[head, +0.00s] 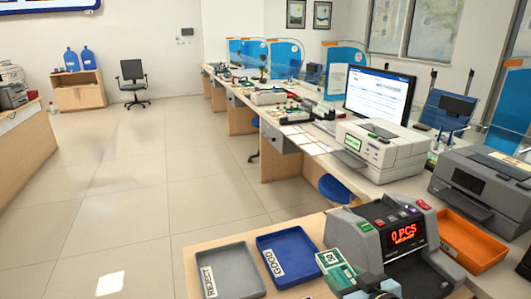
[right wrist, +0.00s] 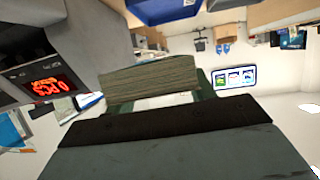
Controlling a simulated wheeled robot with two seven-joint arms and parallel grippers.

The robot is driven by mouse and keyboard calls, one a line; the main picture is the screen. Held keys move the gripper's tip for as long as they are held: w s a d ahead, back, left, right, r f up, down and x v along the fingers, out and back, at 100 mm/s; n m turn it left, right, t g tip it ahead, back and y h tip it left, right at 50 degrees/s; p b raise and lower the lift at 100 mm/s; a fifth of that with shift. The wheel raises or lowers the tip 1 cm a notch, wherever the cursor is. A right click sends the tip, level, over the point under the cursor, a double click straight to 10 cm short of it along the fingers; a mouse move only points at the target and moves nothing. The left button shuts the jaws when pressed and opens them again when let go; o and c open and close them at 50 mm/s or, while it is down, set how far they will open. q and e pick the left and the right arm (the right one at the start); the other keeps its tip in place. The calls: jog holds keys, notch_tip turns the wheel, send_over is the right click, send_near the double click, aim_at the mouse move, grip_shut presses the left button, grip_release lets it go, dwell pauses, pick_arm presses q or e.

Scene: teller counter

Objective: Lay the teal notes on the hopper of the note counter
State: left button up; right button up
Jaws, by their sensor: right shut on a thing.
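The teal notes (head: 334,262) are a thick bundle in front of and left of the note counter in the head view. They also show in the right wrist view, edge-on, as a thick stack (right wrist: 150,80). My right gripper (head: 348,279) is shut on the notes at the bottom of the head view. The note counter (head: 428,228) is grey, with a red display reading "0 PCS"; it also shows at the left of the right wrist view (right wrist: 75,40). The notes look apart from it. The hopper is not clearly visible. My left gripper is not in view.
A grey tray marked REJECT (head: 238,272) and a blue tray marked GOOD (head: 292,246) lie left of the notes. An orange tray (head: 470,240) sits right of the counter. A printer (head: 482,184) and another machine (head: 382,150) stand behind it.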

jog(key=s+r+m+h, duration=0.1)
jog(key=r, duration=0.1)
jog(key=s+r+m+h, duration=0.1)
jog(key=r, duration=0.1)
jog(key=s+d+r+h, duration=0.1)
jog(key=r, duration=0.1)
jog(key=shift+s+r+m+t, duration=0.1)
jog(key=shift+s+m+t, duration=0.2)
jog(key=shift+s+m, duration=0.1)
jog(key=shift+s+d+r, duration=0.2)
jog(key=shift+r, duration=0.05)
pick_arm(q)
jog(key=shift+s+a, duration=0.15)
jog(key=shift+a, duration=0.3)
